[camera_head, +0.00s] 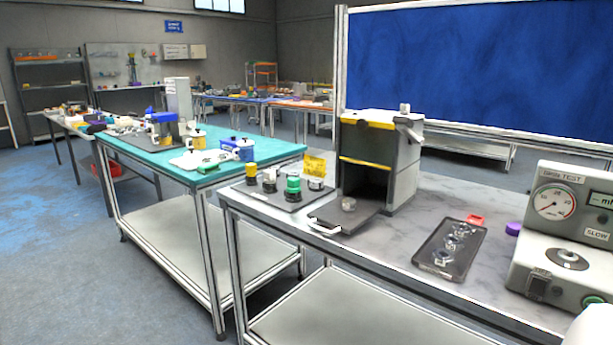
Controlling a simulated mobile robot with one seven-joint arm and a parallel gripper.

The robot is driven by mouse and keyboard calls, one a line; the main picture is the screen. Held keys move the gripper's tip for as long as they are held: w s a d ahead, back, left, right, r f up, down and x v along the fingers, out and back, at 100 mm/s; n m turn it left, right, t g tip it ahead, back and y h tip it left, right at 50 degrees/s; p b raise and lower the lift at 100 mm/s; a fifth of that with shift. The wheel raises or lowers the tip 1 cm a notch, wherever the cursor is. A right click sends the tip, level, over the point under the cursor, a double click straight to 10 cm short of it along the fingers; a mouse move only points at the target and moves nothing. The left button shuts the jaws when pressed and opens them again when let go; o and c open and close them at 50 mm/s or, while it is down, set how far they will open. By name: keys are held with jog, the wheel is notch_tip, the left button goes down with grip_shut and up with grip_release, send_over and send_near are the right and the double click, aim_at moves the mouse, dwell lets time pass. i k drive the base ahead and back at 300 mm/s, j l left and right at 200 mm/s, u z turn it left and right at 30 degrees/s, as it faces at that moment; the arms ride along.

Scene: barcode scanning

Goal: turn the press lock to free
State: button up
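What looks like the press is a grey and black box (408,172) with yellow edges and an open dark front. It stands on the near grey table. My gripper is not in view. A white rounded shape at the bottom right corner is cut off.
A dark tray (425,258) with clear round parts lies right of the press. A gauge tester (570,235) stands at the right edge. A dark mat (281,201) with several small cylinders lies left. A teal-topped table (272,152) stands behind left. A blue panel (480,70) rises behind.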

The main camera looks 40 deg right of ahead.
aim_at(404, 109)
jog(key=i+z, duration=0.1)
jog(key=z, duration=0.3)
jog(key=i+j+z, duration=0.1)
jog(key=z, duration=0.3)
jog(key=j+z, duration=0.2)
jog(key=z, duration=0.2)
jog(key=i+j+z, duration=0.2)
jog(key=j+z, duration=0.25)
jog(key=j, duration=0.15)
jog(key=i+j+z, duration=0.2)
jog(key=j+z, duration=0.25)
jog(key=j, duration=0.9)
jog(key=i+j, duration=0.1)
jog(key=j, duration=1.25)
